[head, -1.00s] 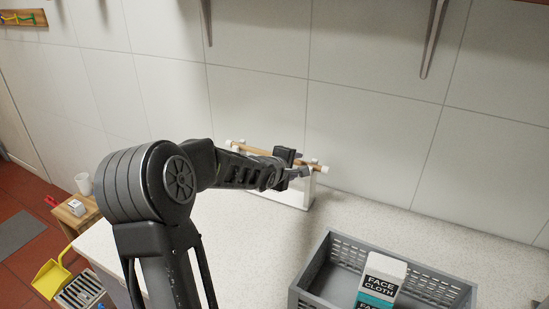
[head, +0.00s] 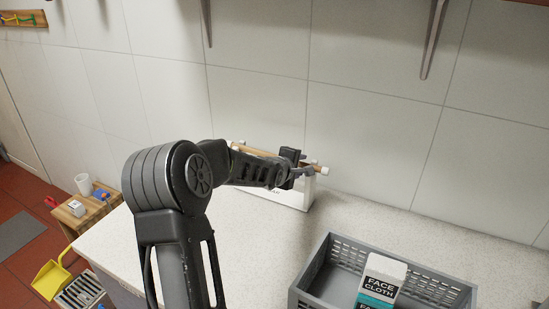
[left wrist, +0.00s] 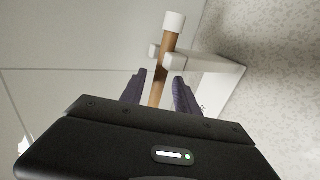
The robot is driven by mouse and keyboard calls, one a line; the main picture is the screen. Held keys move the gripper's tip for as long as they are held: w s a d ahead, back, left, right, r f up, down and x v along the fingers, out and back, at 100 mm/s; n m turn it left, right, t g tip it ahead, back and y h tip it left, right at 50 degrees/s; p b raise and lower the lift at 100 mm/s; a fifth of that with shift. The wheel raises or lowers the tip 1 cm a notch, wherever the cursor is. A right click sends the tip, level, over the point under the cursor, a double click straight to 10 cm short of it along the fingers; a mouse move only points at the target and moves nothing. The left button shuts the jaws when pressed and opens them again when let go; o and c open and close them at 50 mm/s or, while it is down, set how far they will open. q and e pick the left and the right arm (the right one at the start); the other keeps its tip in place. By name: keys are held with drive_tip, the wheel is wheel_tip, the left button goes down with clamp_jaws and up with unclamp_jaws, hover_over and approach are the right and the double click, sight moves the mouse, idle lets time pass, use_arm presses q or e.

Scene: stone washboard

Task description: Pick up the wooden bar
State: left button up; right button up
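The wooden bar (head: 314,167) is a light brown rod with white end caps. It lies across a white stand (head: 300,199) against the tiled wall. In the head view my left gripper (head: 299,167) is at the bar near its right end, and my arm hides part of the bar. In the left wrist view the bar (left wrist: 167,43) runs between the two dark fingers of my left gripper (left wrist: 159,92), with gaps beside it. The fingers are open around the bar. The white stand (left wrist: 213,77) is just beyond them. My right gripper is not in view.
A grey crate (head: 310,277) holding a face cloth box (head: 381,279) stands at the right front of the speckled counter (head: 240,245). A small wooden table (head: 75,221) and a yellow dustpan (head: 50,278) are at the left. Wall brackets hang above.

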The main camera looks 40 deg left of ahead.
use_arm(q)
clamp_jaws()
idle(0.5)
